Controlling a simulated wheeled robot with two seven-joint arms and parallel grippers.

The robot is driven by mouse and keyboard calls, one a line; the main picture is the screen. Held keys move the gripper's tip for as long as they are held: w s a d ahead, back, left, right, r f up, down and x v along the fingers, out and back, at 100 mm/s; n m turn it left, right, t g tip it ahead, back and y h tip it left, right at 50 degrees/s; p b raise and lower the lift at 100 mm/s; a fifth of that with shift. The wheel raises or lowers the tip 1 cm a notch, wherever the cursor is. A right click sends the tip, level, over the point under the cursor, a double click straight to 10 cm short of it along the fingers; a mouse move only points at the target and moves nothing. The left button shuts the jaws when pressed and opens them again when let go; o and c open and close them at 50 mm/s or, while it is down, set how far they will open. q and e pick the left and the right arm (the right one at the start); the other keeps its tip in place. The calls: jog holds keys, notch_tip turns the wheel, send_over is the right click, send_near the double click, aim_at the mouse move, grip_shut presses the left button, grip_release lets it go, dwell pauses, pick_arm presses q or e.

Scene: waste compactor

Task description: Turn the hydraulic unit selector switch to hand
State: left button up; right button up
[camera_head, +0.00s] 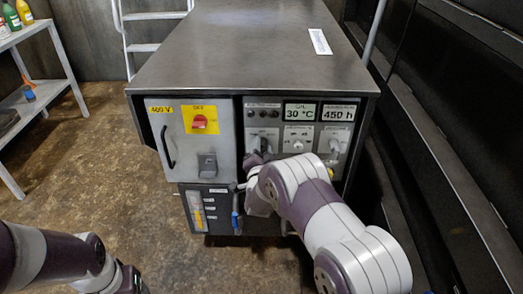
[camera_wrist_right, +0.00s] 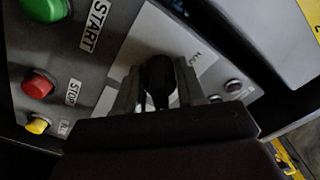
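The selector switch is a black knob (camera_wrist_right: 158,78) on a light plate in the right wrist view. In the head view its plate (camera_head: 262,133) is the leftmost of three on the cabinet's right panel. My right gripper (camera_wrist_right: 158,90) has one grey finger on each side of the knob, and the knob fills the gap between them. Small lettering on the plate is too blurred to read, and the knob's exact angle is unclear. My left gripper (camera_head: 131,281) is at the bottom left of the head view, away from the cabinet; its fingertips do not show.
The red main switch (camera_head: 199,122) on a yellow plate and a black door handle (camera_head: 167,147) are left of the panel. A green START button (camera_wrist_right: 46,8), a red STOP button (camera_wrist_right: 38,85) and a yellow button (camera_wrist_right: 38,125) are near my right gripper. A dark wall stands close right.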

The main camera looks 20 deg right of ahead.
jog(key=c, duration=0.7)
jog(key=shift+n, duration=0.4)
jog(key=n+p, duration=0.1)
jog(key=n, duration=0.2)
jog(key=shift+n, duration=0.4)
jog(key=n+p, duration=0.1)
jog(key=n, duration=0.3)
jog(key=shift+p, duration=0.4)
jog(key=n+p, duration=0.1)
jog(key=n, duration=0.4)
jog(key=shift+d, duration=0.1)
jog(key=n+p, duration=0.1)
jog(key=n, duration=0.3)
jog(key=shift+f+n, duration=0.1)
jog(key=shift+n, duration=0.2)
